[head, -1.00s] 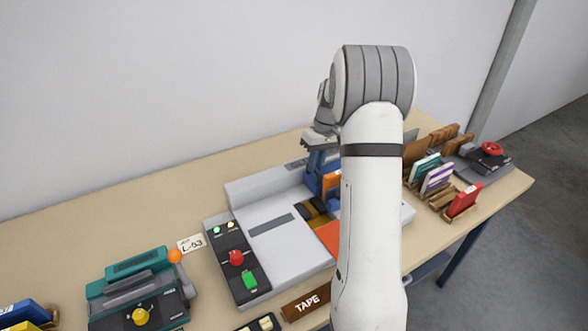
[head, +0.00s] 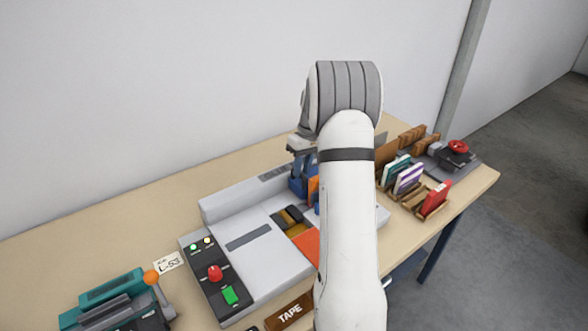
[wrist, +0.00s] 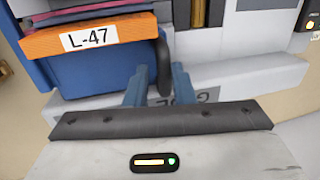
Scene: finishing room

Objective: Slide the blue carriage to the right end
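The blue carriage (head: 303,184) sits on the rail along the back of the grey machine (head: 268,262), partly hidden by my arm. In the wrist view the carriage (wrist: 105,72) fills the upper left, with an orange tag (wrist: 88,37) reading L-47. Its dark upright handle (wrist: 163,68) stands at its right side.
A control panel (head: 213,285) with a red knob and green button is at the machine's left. A teal device (head: 103,297) stands farther left. Card racks (head: 413,190) and a dark device (head: 455,157) stand to the right. A TAPE block (head: 290,312) is in front.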

